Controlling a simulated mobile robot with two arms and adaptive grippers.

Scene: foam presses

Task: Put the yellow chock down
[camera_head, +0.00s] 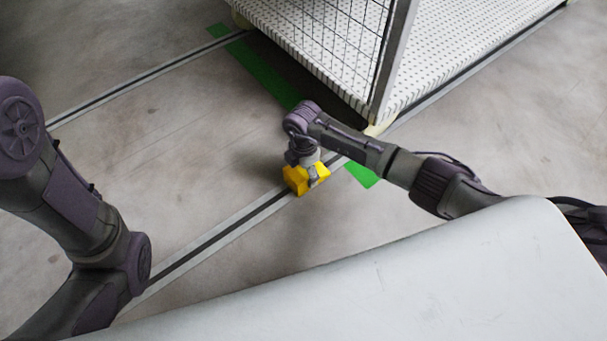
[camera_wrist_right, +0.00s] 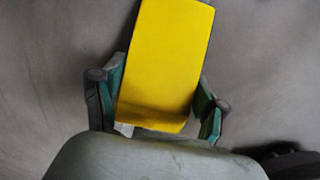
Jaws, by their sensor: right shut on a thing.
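The yellow chock (camera_head: 296,180) is in my right gripper (camera_head: 311,172), low over the floor strip near the corner of the white platform. I cannot tell from the head view whether it touches the floor. In the right wrist view the yellow chock (camera_wrist_right: 166,62) shows as a flat yellow face between the two fingers of the right gripper (camera_wrist_right: 158,108), which is shut on it. My left arm stands at the left of the head view; its gripper is out of view.
A white perforated platform (camera_head: 470,45) with a wire mesh side (camera_head: 345,25) stands at the top. Green floor markings (camera_head: 262,72) and a grey strip with a dark line (camera_head: 225,235) run past it. The floor (camera_head: 170,150) left of the chock is clear.

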